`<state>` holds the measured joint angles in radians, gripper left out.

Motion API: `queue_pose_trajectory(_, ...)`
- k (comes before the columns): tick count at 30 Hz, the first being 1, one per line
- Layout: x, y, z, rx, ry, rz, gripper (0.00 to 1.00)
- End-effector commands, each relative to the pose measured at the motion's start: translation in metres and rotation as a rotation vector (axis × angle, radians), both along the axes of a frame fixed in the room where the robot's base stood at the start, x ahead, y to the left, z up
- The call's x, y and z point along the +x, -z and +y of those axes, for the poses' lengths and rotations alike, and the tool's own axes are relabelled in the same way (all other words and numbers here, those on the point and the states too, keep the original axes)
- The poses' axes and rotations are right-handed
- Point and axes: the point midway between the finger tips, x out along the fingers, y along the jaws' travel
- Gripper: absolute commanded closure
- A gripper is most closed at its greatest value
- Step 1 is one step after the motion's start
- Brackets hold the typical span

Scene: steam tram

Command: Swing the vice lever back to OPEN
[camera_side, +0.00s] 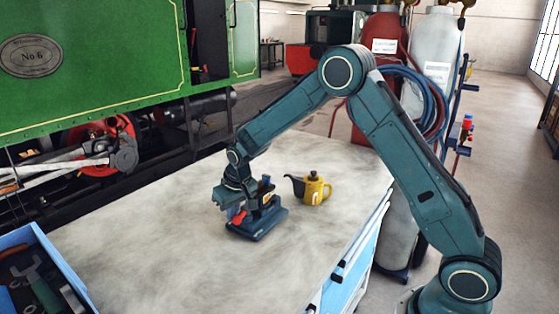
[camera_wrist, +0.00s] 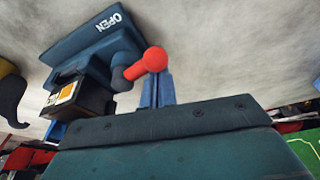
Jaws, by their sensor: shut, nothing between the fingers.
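The blue vice (camera_side: 257,224) stands on the worktop, and its base (camera_wrist: 85,48) carries the word OPEN in the wrist view. Its lever has a red knob (camera_side: 238,217), which also shows in the wrist view (camera_wrist: 154,60), off to the side of the OPEN word. A dark block with an orange and white face (camera_wrist: 68,94) is at the vice's jaws. My gripper (camera_side: 230,208) is low beside the vice. Its blue fingers (camera_wrist: 157,90) are shut and empty, close to the red knob. I cannot tell whether they touch it.
A yellow oil can (camera_side: 313,191) with a dark spout stands just right of and behind the vice. A blue tray (camera_side: 62,262) of tools is at the front left. The worktop (camera_side: 160,235) is clear between them. A green locomotive and gas cylinders stand beyond it.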

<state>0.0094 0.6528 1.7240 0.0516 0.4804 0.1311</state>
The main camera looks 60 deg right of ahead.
Motion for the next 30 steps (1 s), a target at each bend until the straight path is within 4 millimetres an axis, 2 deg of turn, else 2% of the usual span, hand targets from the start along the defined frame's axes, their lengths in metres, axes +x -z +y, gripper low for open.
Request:
queue_pose_trajectory(20,-0.022,0.000,-0.004,0.001,-0.466,0.000,1.00)
queue_pose_trajectory(30,-0.027,0.000,-0.006,0.000,-0.469,0.001,1.00)
